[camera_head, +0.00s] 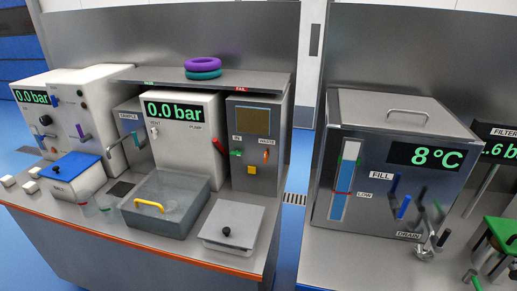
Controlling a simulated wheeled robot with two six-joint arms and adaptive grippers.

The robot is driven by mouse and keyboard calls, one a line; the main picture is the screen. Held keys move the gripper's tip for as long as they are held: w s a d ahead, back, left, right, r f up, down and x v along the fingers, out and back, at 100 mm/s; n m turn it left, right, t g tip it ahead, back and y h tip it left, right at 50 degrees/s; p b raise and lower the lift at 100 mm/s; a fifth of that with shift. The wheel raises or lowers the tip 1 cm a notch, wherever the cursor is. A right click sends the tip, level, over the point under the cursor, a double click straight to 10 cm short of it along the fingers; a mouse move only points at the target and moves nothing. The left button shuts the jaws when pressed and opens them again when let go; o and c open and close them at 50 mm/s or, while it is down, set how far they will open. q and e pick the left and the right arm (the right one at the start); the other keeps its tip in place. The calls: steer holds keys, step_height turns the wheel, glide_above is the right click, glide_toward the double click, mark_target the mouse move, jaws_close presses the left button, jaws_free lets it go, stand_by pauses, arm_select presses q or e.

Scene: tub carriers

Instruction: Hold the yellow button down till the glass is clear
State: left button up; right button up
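A small yellow square button (252,170) sits low on the front of a grey unit (270,183) at the centre of the view. Above it on the same face is a square glass window (253,121), which looks murky brown. A green handle (236,153) by the label IN and an orange-red handle (266,155) by the label WASTE sit between them. Nothing is seen touching the button. Neither of my grippers is in view.
A clear tub (165,217) with a yellow handle and a lidded grey box (232,225) stand on the bench before the units. A shelf (205,80) with purple and teal rings overhangs. A steel tank (400,155) reading 8°C stands right, past a floor gap.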

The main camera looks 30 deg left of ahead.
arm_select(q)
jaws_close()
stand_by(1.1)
